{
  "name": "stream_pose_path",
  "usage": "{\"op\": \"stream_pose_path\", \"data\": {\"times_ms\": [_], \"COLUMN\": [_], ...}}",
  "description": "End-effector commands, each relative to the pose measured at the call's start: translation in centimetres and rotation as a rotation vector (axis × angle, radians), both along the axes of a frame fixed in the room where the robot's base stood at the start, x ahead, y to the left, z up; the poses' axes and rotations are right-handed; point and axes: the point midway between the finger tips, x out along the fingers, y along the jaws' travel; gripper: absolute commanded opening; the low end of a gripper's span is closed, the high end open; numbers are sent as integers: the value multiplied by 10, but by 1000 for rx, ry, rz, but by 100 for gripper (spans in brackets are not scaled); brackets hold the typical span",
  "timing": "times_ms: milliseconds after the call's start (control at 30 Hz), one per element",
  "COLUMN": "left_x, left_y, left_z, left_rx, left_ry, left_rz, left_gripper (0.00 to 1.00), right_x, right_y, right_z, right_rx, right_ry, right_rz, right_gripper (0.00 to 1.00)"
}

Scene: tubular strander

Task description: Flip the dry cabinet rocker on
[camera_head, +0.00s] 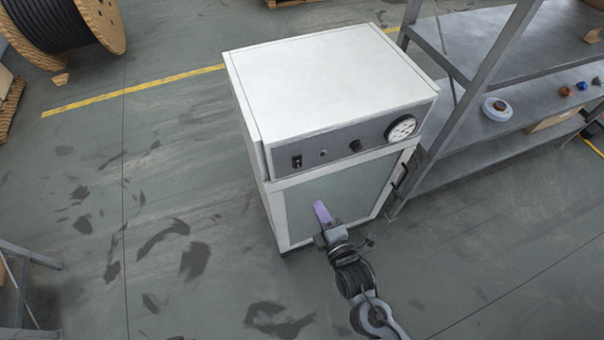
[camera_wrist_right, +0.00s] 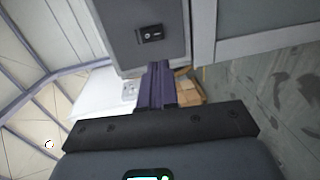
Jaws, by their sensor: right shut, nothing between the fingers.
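The white dry cabinet (camera_head: 330,75) stands in the middle of the head view, with a grey control panel along its upper front. The black rocker (camera_head: 297,161) is at the panel's left end; its position is too small to tell. The rocker (camera_wrist_right: 149,33) also shows in the right wrist view, just above the fingers. My right gripper (camera_head: 322,212) is shut and empty, its purple fingers in front of the cabinet door, below and right of the rocker. In the right wrist view the gripper (camera_wrist_right: 157,68) appears apart from the rocker. My left gripper is not in view.
The panel also has a small button (camera_head: 323,153), a dark knob (camera_head: 355,146) and a round gauge (camera_head: 401,128). A door handle (camera_head: 400,180) is on the right. A metal shelf (camera_head: 480,140) stands close at right.

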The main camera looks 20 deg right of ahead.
Motion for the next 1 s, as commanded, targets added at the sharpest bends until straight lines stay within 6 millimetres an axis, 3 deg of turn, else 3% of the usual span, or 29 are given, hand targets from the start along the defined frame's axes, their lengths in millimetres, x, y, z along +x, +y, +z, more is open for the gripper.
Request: {"op": "stream_pose_path", "data": {"times_ms": [600,800,1000], "left_x": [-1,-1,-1], "left_y": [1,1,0], "left_z": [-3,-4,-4], "left_rx": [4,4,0], "left_ry": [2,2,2], "left_rz": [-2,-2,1], "left_gripper": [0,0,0], "right_x": [100,122,131], "right_y": [-1,-1,-1], "right_z": [-13,-16,-18], "right_rx": [2,2,1], "right_ry": [-1,-1,-1], "right_rz": [-1,-1,1], "right_gripper": [0,0,0]}}
